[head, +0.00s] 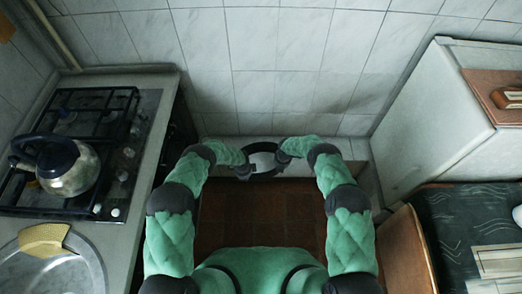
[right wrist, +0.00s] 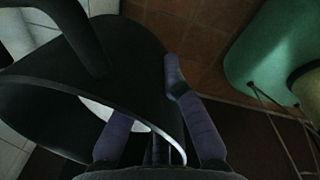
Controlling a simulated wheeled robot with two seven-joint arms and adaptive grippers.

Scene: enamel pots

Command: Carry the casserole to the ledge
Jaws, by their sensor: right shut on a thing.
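The casserole (head: 262,161) is dark outside with a pale inside. In the head view it is held between my two arms, close to the back wall. My right gripper (head: 283,157) is shut on its right side. In the right wrist view the purple fingers of this gripper (right wrist: 150,100) lie at the rim of the dark casserole (right wrist: 115,60). My left gripper (head: 243,169) is at the casserole's left side; its fingers are too small to read. The pale ledge (head: 222,149) runs along the foot of the tiled wall, around and behind the casserole; contact cannot be told.
A stove (head: 128,150) with a kettle (head: 66,165) stands at the left, beside a metal sink (head: 50,270) with a yellow cloth (head: 43,240). A white cabinet (head: 435,120) stands at the right. Brown tiled floor (head: 262,215) shows between my arms.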

